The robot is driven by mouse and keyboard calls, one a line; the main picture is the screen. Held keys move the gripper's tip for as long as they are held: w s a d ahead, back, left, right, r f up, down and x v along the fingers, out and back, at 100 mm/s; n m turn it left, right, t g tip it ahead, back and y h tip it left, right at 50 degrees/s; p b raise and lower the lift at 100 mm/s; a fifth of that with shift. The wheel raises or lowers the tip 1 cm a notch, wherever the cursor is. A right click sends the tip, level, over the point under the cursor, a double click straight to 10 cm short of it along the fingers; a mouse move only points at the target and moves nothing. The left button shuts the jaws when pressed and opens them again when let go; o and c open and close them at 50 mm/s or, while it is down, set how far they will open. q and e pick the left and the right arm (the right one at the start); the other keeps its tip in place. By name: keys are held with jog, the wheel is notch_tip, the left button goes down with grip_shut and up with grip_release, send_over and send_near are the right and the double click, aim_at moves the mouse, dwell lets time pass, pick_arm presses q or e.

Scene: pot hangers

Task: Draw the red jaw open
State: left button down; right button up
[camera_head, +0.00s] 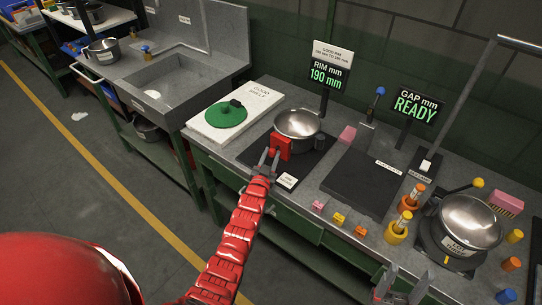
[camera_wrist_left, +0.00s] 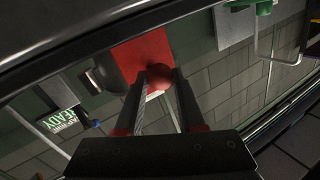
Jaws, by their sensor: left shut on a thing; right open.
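The red jaw (camera_head: 280,146) is an upright red block at the front of the steel pot (camera_head: 298,123) on the rim gauge's dark plate (camera_head: 262,165). It appears to touch or nearly touch the pot wall. My left gripper (camera_head: 268,160) reaches it from the front. In the left wrist view the red jaw (camera_wrist_left: 135,55) fills the top middle, and my left fingers (camera_wrist_left: 160,80) are closed on its round red knob (camera_wrist_left: 158,72). My right gripper (camera_head: 400,288) is open and empty at the bottom edge of the head view.
The rim display (camera_head: 331,75) reads 190 mm, and the gap display (camera_head: 416,106) reads READY. A second pot (camera_head: 470,222) and several orange and yellow pieces stand at right.

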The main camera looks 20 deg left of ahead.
pick_arm(q)
jog(key=s, duration=0.1)
jog(key=s+a, duration=0.1)
jog(key=s, duration=0.2)
jog(key=shift+s+a, duration=0.25)
jog(key=shift+a, duration=0.1)
jog(key=shift+f, duration=0.15)
jog(key=c, duration=0.8)
grip_release()
jog(key=shift+o, duration=1.4)
jog(key=shift+s+a, duration=0.1)
